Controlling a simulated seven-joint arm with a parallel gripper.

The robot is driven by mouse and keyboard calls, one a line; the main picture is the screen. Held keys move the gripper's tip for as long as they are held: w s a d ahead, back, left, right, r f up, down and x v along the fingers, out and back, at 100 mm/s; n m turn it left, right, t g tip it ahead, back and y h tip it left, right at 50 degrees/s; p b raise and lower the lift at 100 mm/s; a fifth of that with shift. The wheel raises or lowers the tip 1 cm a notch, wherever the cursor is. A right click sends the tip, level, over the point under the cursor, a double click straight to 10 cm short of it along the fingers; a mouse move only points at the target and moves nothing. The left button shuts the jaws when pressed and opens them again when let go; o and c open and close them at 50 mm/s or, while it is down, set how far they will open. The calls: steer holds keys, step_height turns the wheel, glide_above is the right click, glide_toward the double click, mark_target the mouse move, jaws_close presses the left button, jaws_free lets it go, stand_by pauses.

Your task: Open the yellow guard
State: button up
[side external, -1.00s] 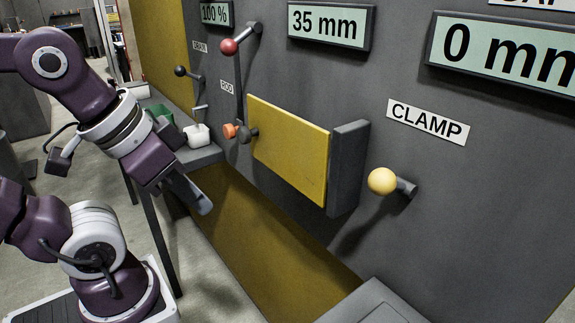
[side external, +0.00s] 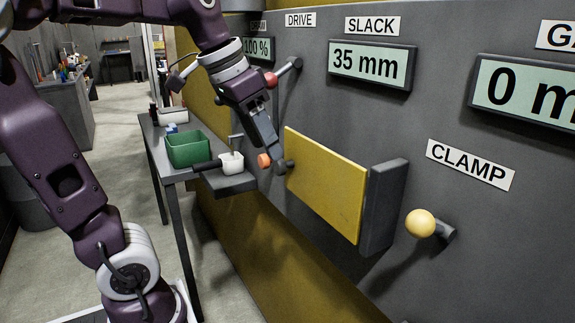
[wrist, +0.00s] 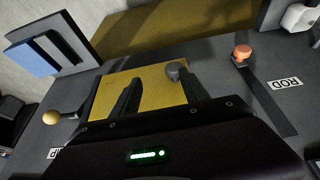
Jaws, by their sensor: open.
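The yellow guard (side external: 325,185) is a flat yellow panel on the grey machine front, with a dark grey block at its right end in the side view. A dark knob (side external: 286,167) sits at its left edge. The guard (wrist: 150,95) and the grey knob (wrist: 175,71) also show in the wrist view. My gripper (side external: 275,150) is above and close to the knob in the side view. In the wrist view my gripper (wrist: 160,82) is open over the guard, with the knob near the right fingertip. I cannot tell whether they touch.
An orange knob (side external: 264,160) sits just left of the guard's knob. A red-ended lever (side external: 271,81) is above, close to my wrist. A yellow ball knob (side external: 420,223) marked CLAMP is at right.

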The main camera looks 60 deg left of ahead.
mark_target(309, 183)
steer(key=w+f, duration=0.1)
steer(key=f, duration=0.1)
steer(key=w+a+f, duration=0.1)
steer(key=f, duration=0.1)
steer(key=w+a+f, duration=0.1)
steer(key=w+f, duration=0.1)
steer(key=shift+a, duration=0.25)
steer(key=shift+r, duration=0.1)
jaws_close()
stand_by(1.1)
